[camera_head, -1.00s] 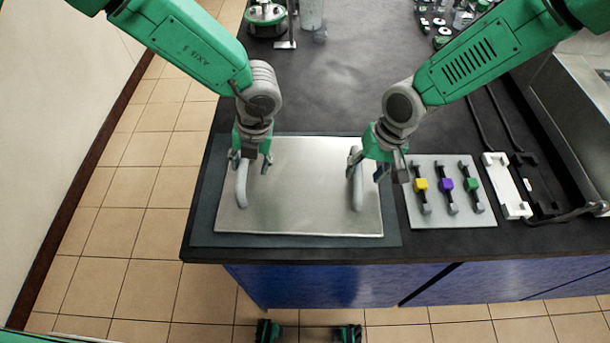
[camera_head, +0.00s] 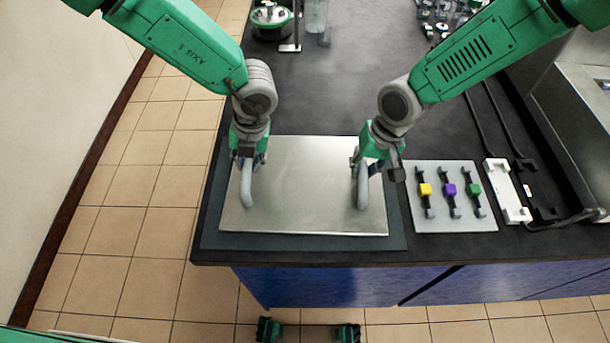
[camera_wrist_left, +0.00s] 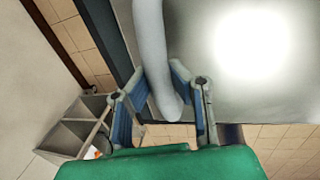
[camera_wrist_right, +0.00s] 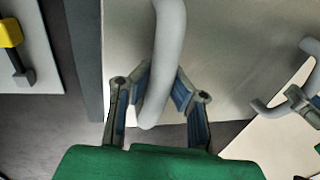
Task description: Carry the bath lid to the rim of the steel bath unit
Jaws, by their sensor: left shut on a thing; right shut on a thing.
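The bath lid (camera_head: 305,190) is a flat steel plate with two grey arched handles, and it lies over a dark mat (camera_head: 397,215) at the counter's front left. My left gripper (camera_head: 247,162) is shut on the lid's left handle (camera_wrist_left: 150,45), with a blue-padded finger on each side of it in the left wrist view. My right gripper (camera_head: 367,160) is shut on the right handle (camera_wrist_right: 167,45); in the right wrist view its fingers flank the bar. Whether the lid touches the mat cannot be told. The steel bath unit (camera_head: 575,110) is partly visible at the right edge.
A grey plate (camera_head: 440,215) with yellow, purple and green clips lies right of the lid. A white bracket (camera_head: 508,190) and dark tubing (camera_head: 570,220) lie beyond it. Glassware (camera_head: 450,20) stands at the back. The middle counter (camera_head: 330,90) is clear.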

